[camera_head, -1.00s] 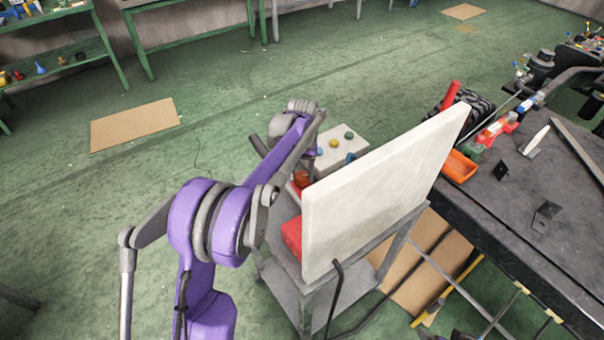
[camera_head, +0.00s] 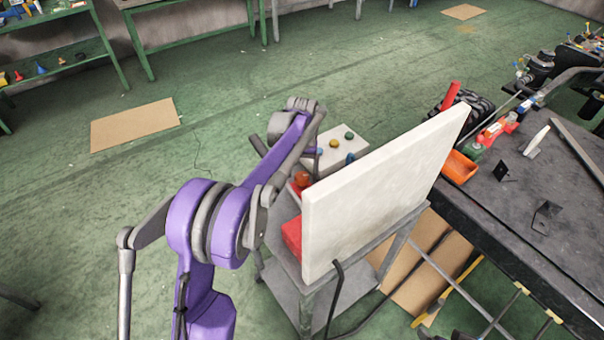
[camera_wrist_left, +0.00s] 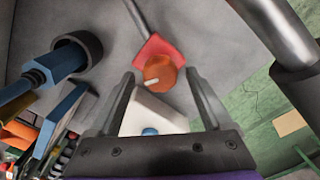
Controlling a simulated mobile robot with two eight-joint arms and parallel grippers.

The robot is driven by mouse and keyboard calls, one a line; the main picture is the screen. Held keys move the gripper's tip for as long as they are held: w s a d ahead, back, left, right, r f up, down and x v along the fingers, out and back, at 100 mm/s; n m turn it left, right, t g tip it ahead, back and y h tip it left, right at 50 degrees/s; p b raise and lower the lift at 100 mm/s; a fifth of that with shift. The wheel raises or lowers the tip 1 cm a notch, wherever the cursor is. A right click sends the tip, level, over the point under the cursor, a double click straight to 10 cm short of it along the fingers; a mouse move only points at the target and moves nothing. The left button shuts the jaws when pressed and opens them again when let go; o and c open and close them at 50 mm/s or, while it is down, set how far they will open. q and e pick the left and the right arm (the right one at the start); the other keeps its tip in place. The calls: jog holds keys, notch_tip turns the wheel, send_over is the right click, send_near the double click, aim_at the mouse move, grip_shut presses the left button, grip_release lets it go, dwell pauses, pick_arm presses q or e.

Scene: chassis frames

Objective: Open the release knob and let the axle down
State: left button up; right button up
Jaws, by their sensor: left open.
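An orange knob (camera_wrist_left: 158,74) with a pale mark sits on a red block (camera_wrist_left: 160,48) at the end of a grey rod. In the head view, an orange-red round part (camera_head: 302,179) shows beside the white panel, partly behind my arm. My left gripper (camera_wrist_left: 161,82) is open, its two fingers apart on either side of the knob in the picture; I cannot tell if they touch it. A blue shaft with a dark round collar (camera_wrist_left: 78,50) is at the left of the wrist view; I cannot tell whether it is the axle. My right gripper is not in view.
A white panel (camera_head: 380,190) stands on a grey cart and hides part of the work area. A white box (camera_head: 333,148) with coloured buttons is behind it. A dark workbench (camera_head: 500,215) with an orange bin (camera_head: 460,166) is at right.

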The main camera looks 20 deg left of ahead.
aim_at(302, 176)
pick_arm(q)
notch_tip(302, 176, up, 10)
dwell(0.4)
dwell(0.3)
